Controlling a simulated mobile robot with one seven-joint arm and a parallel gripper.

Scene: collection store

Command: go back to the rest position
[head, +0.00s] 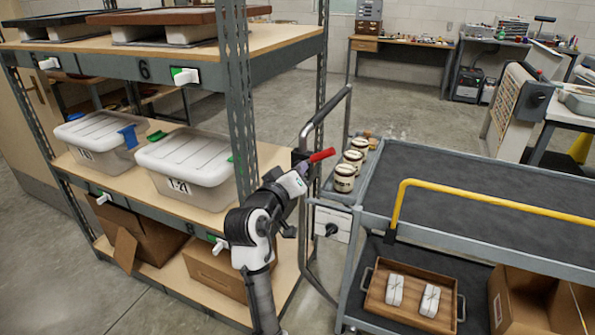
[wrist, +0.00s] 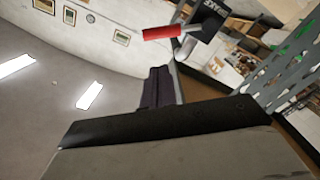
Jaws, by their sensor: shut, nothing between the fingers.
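My arm (head: 252,230) rises from the bottom of the head view, between the shelf rack and the cart. Its white and black wrist (head: 285,187) is bent up and to the right, near the cart's handle end. My gripper (wrist: 160,87) shows in the wrist view as dark fingers, closed together with nothing held. A red-handled lever (head: 321,156) is close to the gripper in the head view. In the wrist view the lever (wrist: 162,33) is beyond the fingertips, beside a dark plate reading BRAKE. It appears apart from the fingers.
The shelf rack (head: 245,100) with lidded bins (head: 190,160) stands close left of my arm. Open floor (head: 400,110) lies behind.

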